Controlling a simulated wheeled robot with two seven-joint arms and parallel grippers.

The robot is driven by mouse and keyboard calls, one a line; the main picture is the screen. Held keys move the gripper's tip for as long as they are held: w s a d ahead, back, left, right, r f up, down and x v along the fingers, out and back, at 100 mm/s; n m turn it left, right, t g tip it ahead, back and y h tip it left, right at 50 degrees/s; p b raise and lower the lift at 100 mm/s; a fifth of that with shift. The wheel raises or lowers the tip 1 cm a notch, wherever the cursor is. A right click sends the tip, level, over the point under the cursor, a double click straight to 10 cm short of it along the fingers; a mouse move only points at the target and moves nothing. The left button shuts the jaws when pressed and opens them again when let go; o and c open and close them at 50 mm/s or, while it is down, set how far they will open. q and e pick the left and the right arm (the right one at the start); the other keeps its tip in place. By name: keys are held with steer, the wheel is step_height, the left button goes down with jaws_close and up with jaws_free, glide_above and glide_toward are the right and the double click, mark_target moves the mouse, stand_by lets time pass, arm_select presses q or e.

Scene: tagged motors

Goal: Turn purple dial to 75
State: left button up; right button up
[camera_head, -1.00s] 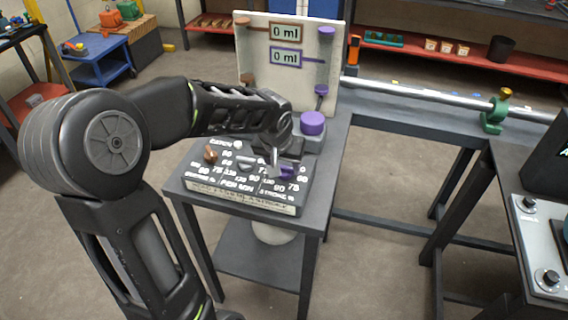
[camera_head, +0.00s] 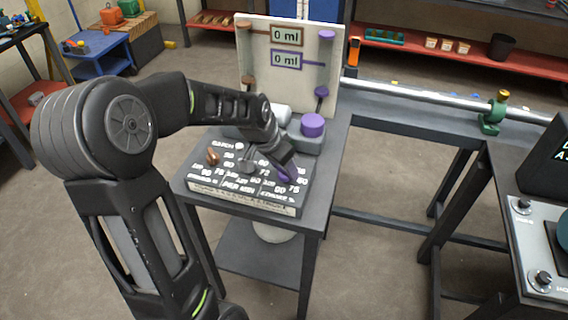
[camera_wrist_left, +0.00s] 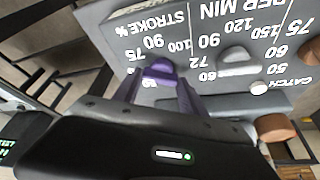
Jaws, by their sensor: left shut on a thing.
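The purple dial (camera_head: 286,175) is on the right side of the sloped dial panel (camera_head: 243,199). My left gripper (camera_head: 281,170) is shut on it from above. In the left wrist view the purple dial (camera_wrist_left: 160,69) shows between the fingertips, with 90, 100 and 72 printed near it and the word STROKE % above. The exact number that the dial points to is hidden by the fingers. My right gripper is not in view.
A grey dial (camera_head: 247,166) and a brown dial (camera_head: 212,157) sit left of the purple one. A large purple knob (camera_head: 313,125) stands behind the panel. An upright board (camera_head: 287,83) has two displays reading 0 ml.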

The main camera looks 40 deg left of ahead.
arm_select(q)
steer(key=shift+a+f+m+h+b, duration=0.15)
steer(key=shift+m+h+b, duration=0.25)
steer(key=shift+m+b, duration=0.55)
steer(key=shift+m+h+b, duration=0.3)
steer(key=shift+m, duration=0.45)
steer(key=o, duration=1.4)
steer(key=shift+g, duration=0.3)
steer(key=shift+c, duration=0.2)
steer(key=shift+r, duration=0.2)
steer(key=v, duration=0.7)
steer(key=shift+s+r+b, duration=0.15)
steer(key=shift+r+b, duration=0.15)
steer(key=shift+b, duration=0.05)
